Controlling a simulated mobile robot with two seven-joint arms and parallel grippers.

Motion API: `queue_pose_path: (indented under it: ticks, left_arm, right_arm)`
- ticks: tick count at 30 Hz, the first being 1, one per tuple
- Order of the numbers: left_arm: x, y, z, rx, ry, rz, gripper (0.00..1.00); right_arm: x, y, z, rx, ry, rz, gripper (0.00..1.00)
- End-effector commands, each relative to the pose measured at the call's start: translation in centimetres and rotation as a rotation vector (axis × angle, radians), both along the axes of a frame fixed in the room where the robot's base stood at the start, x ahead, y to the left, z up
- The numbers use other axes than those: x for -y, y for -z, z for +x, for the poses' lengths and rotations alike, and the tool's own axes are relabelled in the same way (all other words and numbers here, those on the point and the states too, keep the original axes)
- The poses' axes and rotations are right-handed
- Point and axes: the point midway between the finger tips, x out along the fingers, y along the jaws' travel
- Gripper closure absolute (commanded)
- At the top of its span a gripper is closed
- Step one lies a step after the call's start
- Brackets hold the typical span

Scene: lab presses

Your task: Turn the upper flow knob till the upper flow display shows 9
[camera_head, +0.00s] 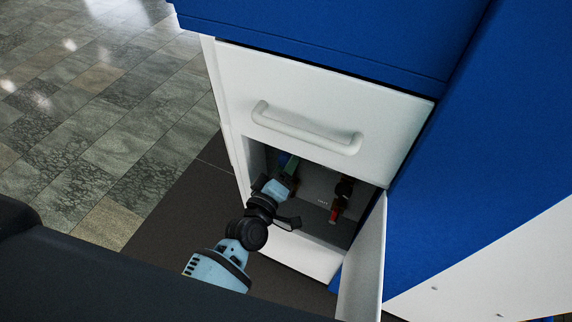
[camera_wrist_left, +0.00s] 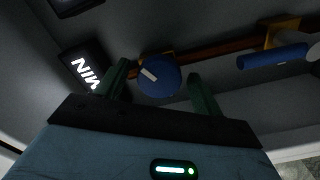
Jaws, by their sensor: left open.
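My left gripper (camera_head: 290,168) reaches into the open lower compartment of a white cabinet in the head view. In the left wrist view its two dark green fingers (camera_wrist_left: 160,88) are apart, with a round blue knob (camera_wrist_left: 165,82) showing between them. The knob has a white pointer mark toward its upper left. I cannot tell whether the fingers touch it, or whether it is the upper knob. A dark display or label (camera_wrist_left: 86,72) with white letters, partly hidden by the left finger, stands left of the knob. No flow number is readable. My right gripper is not in view.
A copper-coloured pipe (camera_wrist_left: 215,46) runs behind the knob to a blue handle (camera_wrist_left: 270,58) on the right. The open white door (camera_head: 364,262) stands right of the compartment. A drawer with a white handle (camera_head: 305,132) is above. Tiled floor (camera_head: 90,110) lies left.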

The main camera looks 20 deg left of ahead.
Motion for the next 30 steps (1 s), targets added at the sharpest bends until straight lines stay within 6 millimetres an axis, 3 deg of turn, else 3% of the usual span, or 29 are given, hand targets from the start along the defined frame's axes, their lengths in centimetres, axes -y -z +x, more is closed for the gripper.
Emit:
queue_pose_path:
  ticks: [15, 30]
  left_arm:
    - [-1.3, 0.2, -6.6, -0.004, 0.001, 0.002, 0.32]
    - [-1.5, 0.0, -7.6, -0.001, 0.0, 0.0, 0.32]
  right_arm:
    - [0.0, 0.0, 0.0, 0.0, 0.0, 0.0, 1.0]
    - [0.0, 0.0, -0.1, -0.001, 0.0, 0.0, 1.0]
